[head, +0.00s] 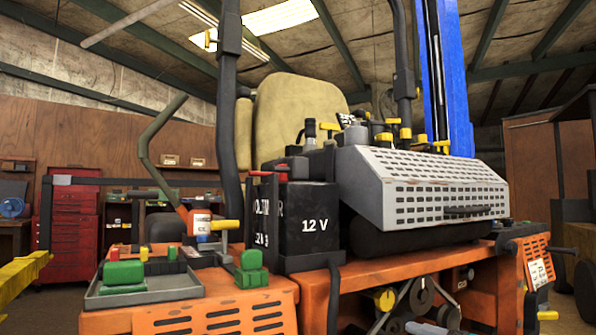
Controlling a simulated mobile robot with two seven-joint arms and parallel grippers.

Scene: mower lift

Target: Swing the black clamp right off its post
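The black battery (306,222) marked 12 V stands upright on the orange mower body, left of the grey slotted cover. Red parts (266,175) show on top of its left side. A dark piece (297,167) lies just behind and to the right of them and may be the black clamp. It is small and dark against dark parts, so I cannot tell how it sits on its post. Neither of my grippers can be made out in the head view.
A grey tray (150,297) with green blocks sits on the orange body at the front left. An orange-and-white bottle (199,222) and a yellow-handled lever (225,226) stand left of the battery. The slotted cover (430,187) stands close on its right. A yellow bar (20,273) juts in at the left edge.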

